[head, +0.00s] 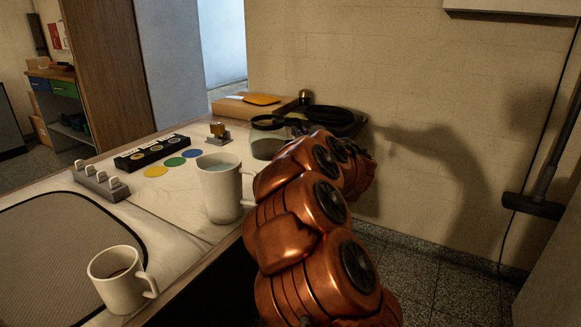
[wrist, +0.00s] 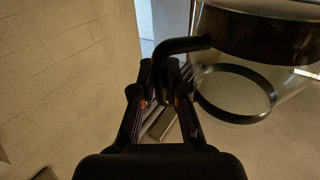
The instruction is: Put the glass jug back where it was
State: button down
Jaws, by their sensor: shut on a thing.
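The glass jug (head: 267,143) is clear with a dark band at the top. In the head view it is at the far end of the counter, partly behind my arm. The wrist view shows the jug (wrist: 235,92) close up on the right, with its black handle. My gripper (wrist: 160,72) is shut on that handle. In the head view my arm hides the gripper. I cannot tell whether the jug's base touches the counter.
A dark, flat appliance (head: 333,116) is behind the jug, near the wall. A tall white mug (head: 221,190) stands left of my arm, and a smaller mug (head: 118,282) is nearer.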

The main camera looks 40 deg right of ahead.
jog(key=shift+f+b, duration=1.1)
jog(key=shift+f, duration=2.35)
jog(key=shift+f, duration=0.1)
jog(key=c, duration=1.2)
grip_release()
jog(key=shift+f, duration=0.1)
jog(key=shift+s, duration=0.35)
jog(key=p+v, duration=0.2)
jog(key=v, duration=0.9)
jog(key=shift+s+p, duration=0.15)
jog(key=shift+p, duration=0.15)
jog(key=shift+a, duration=0.15)
